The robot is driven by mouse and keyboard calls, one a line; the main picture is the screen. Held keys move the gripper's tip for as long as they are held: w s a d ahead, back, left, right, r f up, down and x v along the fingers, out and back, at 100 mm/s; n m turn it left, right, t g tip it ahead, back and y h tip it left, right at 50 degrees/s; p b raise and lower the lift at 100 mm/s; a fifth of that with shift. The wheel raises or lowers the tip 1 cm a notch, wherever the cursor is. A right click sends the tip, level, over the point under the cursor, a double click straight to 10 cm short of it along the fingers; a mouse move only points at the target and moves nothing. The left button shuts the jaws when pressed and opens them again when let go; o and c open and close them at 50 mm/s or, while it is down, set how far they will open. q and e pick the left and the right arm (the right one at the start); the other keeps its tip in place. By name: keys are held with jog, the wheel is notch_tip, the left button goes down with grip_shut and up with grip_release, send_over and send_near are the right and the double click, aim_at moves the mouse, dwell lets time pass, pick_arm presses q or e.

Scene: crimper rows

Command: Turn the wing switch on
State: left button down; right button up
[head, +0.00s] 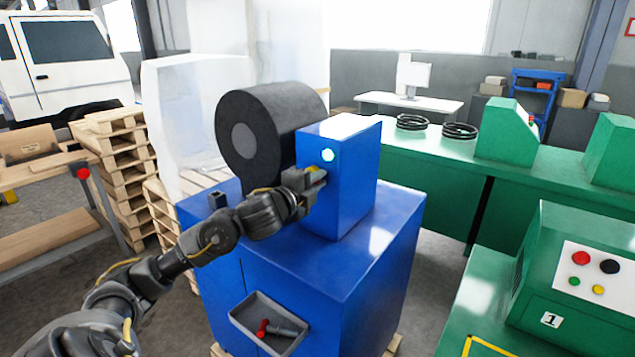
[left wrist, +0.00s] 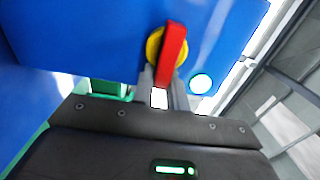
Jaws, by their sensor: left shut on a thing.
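The wing switch is a red handle (left wrist: 173,48) on a round yellow base (left wrist: 153,46), set on the face of a blue box (head: 350,185). My left gripper (head: 314,178) is at that face. In the left wrist view the left gripper (left wrist: 165,88) has its fingers closed around the lower end of the red handle, which stands nearly upright, slightly tilted in that picture. In the head view my gripper hides most of the switch; only a bit of yellow shows. A round lamp (head: 328,155) beside the switch glows pale cyan; it also shows in the left wrist view (left wrist: 201,83). My right gripper is not in view.
The blue box stands on a blue cabinet (head: 385,250) beside a large black roll (head: 285,115). A grey tray (head: 245,318) with a red-ended tool is on the cabinet front. Green machines (head: 580,260) stand at the right, wooden pallets (head: 110,160) at the left.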

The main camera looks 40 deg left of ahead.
pick_arm(q)
jog(key=shift+f, duration=0.1)
jog(key=c, duration=1.4)
grip_release()
jog(key=shift+a, duration=0.2)
jog(key=shift+s+d, duration=0.1)
jog(key=shift+s, duration=0.25)
jog(key=s+b, duration=0.2)
jog(key=s, duration=0.8)
jog(key=shift+b, duration=0.35)
jog(key=shift+s, duration=0.1)
